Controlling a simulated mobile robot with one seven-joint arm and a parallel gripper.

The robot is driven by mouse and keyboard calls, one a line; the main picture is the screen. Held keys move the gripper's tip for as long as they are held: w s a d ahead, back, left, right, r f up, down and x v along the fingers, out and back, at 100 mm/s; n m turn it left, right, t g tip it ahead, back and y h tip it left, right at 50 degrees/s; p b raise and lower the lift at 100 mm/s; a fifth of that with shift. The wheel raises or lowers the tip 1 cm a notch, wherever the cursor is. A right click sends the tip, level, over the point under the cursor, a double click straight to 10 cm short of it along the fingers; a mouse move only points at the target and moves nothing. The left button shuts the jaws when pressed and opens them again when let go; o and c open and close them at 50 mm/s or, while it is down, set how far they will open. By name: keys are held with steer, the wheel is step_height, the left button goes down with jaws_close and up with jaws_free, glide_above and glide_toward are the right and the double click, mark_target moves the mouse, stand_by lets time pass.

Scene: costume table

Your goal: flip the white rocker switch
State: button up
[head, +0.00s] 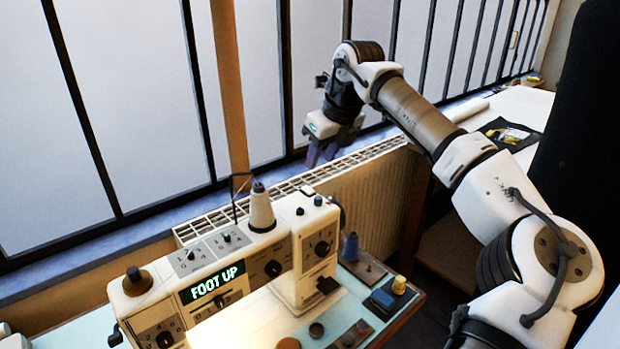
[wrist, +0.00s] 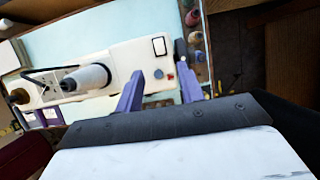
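The sewing machine (head: 232,272) is cream, with dials and a lit panel reading FOOT UP; its body also shows in the wrist view (wrist: 118,60). In the wrist view a white rectangle with a dark outline (wrist: 159,46) sits on the machine near its right end. It may be the white rocker switch; I cannot tell which way it is tipped. My gripper (head: 321,158) hangs above and beyond the machine. Its purple fingers (wrist: 160,69) are apart, with nothing held between them.
A white thread cone (head: 261,209) stands on the machine, with a thin guide wire beside it. A small red button (wrist: 170,77) is near the fingertips. Spools (head: 398,285) stand on the table's right side. A radiator (head: 365,190) and barred window lie behind.

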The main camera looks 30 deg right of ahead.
mark_target(308, 189)
steer(key=p+x, duration=0.1)
steer(key=x, duration=0.8)
steer(key=shift+p, duration=0.3)
